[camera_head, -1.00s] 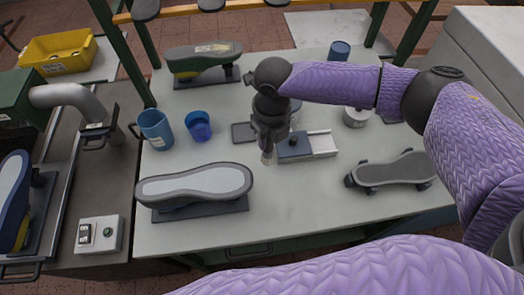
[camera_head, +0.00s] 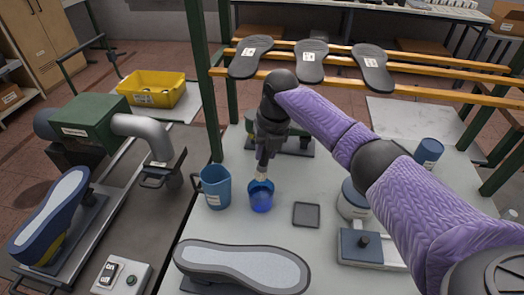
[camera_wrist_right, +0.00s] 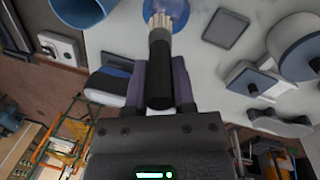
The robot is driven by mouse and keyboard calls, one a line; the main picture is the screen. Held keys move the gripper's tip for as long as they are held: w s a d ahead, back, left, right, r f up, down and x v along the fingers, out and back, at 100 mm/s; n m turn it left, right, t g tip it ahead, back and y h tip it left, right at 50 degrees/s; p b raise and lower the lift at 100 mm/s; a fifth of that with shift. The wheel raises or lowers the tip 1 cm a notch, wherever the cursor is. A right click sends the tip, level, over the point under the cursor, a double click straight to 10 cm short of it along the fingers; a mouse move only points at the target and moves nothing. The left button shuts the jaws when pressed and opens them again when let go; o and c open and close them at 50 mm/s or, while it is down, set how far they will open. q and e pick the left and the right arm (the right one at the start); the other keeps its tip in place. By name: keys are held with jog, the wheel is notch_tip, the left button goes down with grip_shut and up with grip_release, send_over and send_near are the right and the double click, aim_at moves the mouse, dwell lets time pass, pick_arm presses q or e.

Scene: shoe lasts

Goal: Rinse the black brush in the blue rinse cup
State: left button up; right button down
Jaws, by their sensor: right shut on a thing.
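The blue rinse cup (camera_head: 261,199) stands on the pale table, with blue liquid low inside it. My right gripper (camera_head: 264,155) is directly above the cup and points down. It is shut on the black brush, whose black handle (camera_wrist_right: 160,72) lies between the fingers in the right wrist view. The brush's pale bristles (camera_head: 262,175) are at the cup's mouth. In the right wrist view they overlap the blue cup (camera_wrist_right: 178,8); I cannot tell how far they reach inside. My left gripper is not in view.
A blue mug (camera_head: 214,187) stands close left of the cup. A small dark square tray (camera_head: 306,214) lies to its right. A shoe last (camera_head: 243,266) lies in front, and another (camera_head: 293,141) stands behind my gripper. A blue-topped box (camera_head: 360,246) is at the right.

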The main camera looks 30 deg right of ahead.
notch_tip(320, 180, down, 11)
jog(key=b, duration=0.7)
dwell(1.5)
jog(key=shift+r, duration=0.15)
notch_tip(320, 180, up, 10)
jog(key=p, duration=0.9)
jog(key=shift+r, duration=0.25)
jog(key=shift+f, duration=0.15)
dwell(0.7)
